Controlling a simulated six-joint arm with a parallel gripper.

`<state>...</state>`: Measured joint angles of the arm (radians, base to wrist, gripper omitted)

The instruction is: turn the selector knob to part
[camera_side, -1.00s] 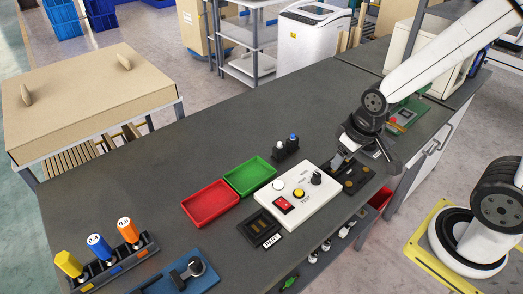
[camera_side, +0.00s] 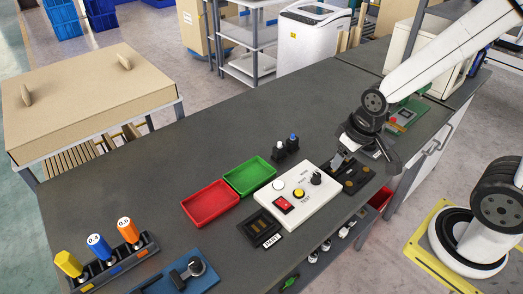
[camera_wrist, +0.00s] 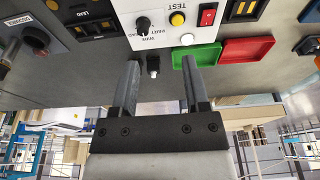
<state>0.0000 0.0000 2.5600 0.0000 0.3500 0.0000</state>
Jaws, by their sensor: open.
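The selector knob (camera_side: 316,179) is a small black knob at the back right corner of a white test panel (camera_side: 312,206). In the wrist view it appears as a black knob (camera_wrist: 143,25), with labels around it including PART and WIRE. I cannot tell which label its pointer faces. My gripper (camera_side: 338,163) is just to the right of the knob and above the bench in the side view. In the wrist view my gripper (camera_wrist: 159,62) has its fingers apart with nothing between them. The knob lies beyond the fingertips, apart from them.
The panel also carries a red rocker switch (camera_side: 284,204), a yellow button (camera_side: 298,193) and a white dome (camera_side: 279,184). Red (camera_side: 210,205) and green (camera_side: 249,175) trays lie to the left. A small two-post holder (camera_side: 286,150) stands behind. The bench's back left is clear.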

